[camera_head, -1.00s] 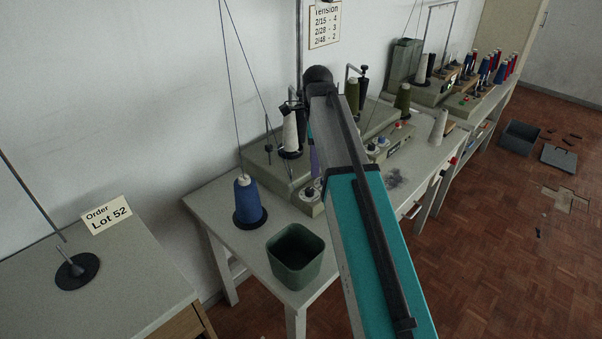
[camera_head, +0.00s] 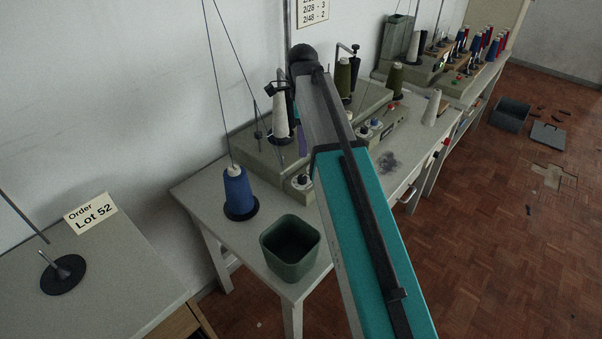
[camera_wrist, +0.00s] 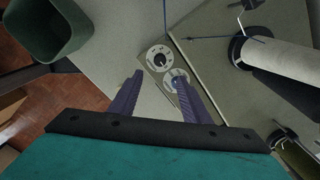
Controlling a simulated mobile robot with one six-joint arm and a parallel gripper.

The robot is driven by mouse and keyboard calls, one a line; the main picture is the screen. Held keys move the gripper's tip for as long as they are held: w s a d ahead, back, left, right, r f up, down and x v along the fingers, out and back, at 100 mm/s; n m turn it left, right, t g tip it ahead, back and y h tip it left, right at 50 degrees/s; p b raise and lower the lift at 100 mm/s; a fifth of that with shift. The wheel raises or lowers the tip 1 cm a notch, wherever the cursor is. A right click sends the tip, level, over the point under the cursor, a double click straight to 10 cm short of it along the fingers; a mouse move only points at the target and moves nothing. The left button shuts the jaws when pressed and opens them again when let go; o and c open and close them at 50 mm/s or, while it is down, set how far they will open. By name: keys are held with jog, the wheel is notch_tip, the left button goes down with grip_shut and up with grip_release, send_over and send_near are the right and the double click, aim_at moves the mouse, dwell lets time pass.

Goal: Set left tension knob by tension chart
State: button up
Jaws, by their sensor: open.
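The tension chart (camera_head: 312,10) hangs on the wall, cut by the top edge; its lines "2/28 - 3" and "2/48 - 2" still show. A round tension knob (camera_head: 301,181) with a pale dial sits on the front of the grey machine, left of my arm. In the wrist view, two dials with knobs sit on one plate: an upper one (camera_wrist: 160,58), apparently the left knob, and a lower one (camera_wrist: 177,80). My gripper (camera_wrist: 158,77) is open, with purple fingers. The right fingertip overlaps the lower dial; contact is unclear. The dial settings are too small to read.
A blue thread cone (camera_head: 237,190) and a dark green bin (camera_head: 290,248) stand on the table's left end. An order card (camera_head: 91,213) reads "Lot 52". A pale thread cone (camera_wrist: 275,60) stands close to the right of the dials. More machines line the wall.

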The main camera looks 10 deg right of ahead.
aim_at(302, 177)
jog(key=shift+s+f+p, duration=0.1)
jog(key=shift+f+p, duration=1.05)
jog(key=shift+f, duration=5.35)
